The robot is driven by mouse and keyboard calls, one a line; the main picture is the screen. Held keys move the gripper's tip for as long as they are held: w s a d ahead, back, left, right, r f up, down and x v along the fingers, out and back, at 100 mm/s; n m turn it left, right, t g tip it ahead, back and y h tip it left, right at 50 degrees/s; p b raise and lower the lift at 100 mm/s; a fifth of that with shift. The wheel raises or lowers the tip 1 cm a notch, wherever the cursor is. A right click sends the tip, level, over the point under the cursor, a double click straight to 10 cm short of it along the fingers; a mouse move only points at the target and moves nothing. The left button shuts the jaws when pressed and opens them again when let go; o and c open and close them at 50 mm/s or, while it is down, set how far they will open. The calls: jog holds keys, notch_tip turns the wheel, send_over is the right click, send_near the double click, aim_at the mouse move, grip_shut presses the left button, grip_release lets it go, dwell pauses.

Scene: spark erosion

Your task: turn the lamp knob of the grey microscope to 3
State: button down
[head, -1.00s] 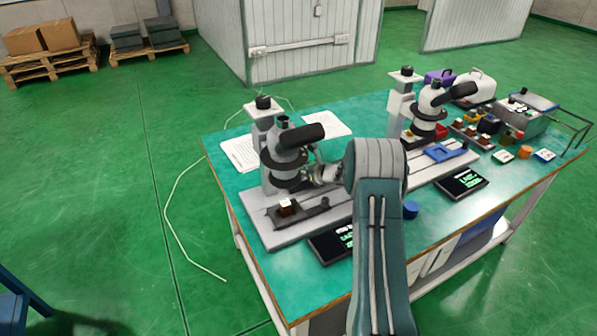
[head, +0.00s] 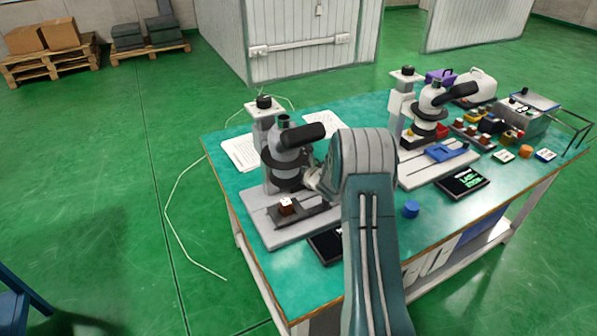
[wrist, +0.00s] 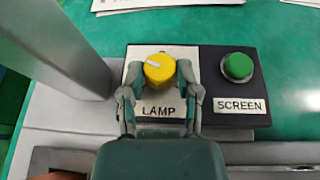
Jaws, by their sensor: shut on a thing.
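The grey microscope (head: 285,160) stands at the near left of the table, with a black eyepiece tube and a base plate. In the wrist view, its yellow lamp knob (wrist: 159,68) sits on a white plate labelled LAMP (wrist: 160,111). A white mark on the knob points left, slightly up. No scale numbers are readable; my fingers cover parts of the plate. My gripper (wrist: 160,76) is shut on the knob, one finger on each side. In the head view, my gripper (head: 318,178) is at the right side of the microscope, and the knob is hidden.
A green SCREEN button (wrist: 238,67) is just right of the knob. A grey column (wrist: 65,40) rises at left. A second, whiter microscope (head: 430,105) stands at the right. A dark tablet (head: 463,183) and a blue cap (head: 411,208) lie at the front.

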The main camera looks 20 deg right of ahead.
jog(key=shift+a+m+h, duration=0.15)
jog(key=shift+m+h, duration=0.45)
jog(key=shift+h, duration=0.1)
jog(key=shift+m+h, duration=0.4)
jog(key=shift+h, duration=0.1)
jog(key=shift+c, duration=1.6)
grip_release()
jog(key=shift+w, duration=0.1)
jog(key=v, duration=1.1)
jog(key=shift+s, duration=0.45)
